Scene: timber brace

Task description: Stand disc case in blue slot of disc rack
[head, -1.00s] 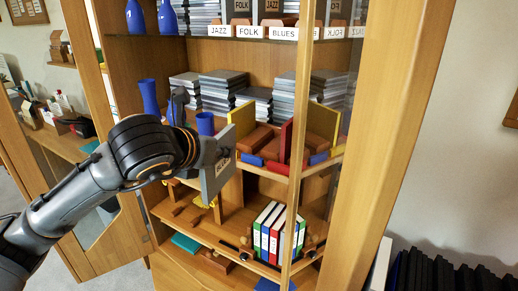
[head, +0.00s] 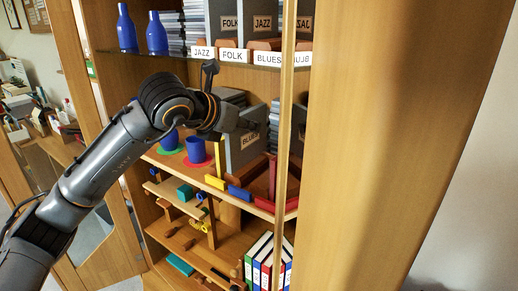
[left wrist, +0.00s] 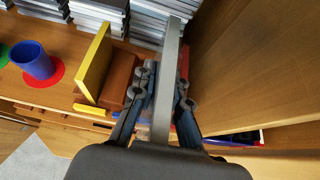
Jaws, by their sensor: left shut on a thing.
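My left gripper (head: 238,118) is shut on a grey disc case (head: 247,148) with a dark label. The case is upright, and in the left wrist view (left wrist: 168,70) it shows nearly edge-on between the fingers (left wrist: 166,92). The disc rack has a yellow front tab (head: 215,182), a blue tab (head: 240,193) and a red tab (head: 291,204). In the head view the case is above and behind the blue tab. The wrist view shows a yellow divider (left wrist: 94,66) to its left and red close on its right. I cannot tell whether its lower edge touches the rack. My right gripper is out of view.
Blue cups (head: 195,149) stand on coasters left of the rack. Stacks of grey cases (left wrist: 95,12) lie behind. The cabinet post (head: 285,110) and wooden side panel (head: 370,150) close off the right. Binders (head: 265,262) stand on the shelf below.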

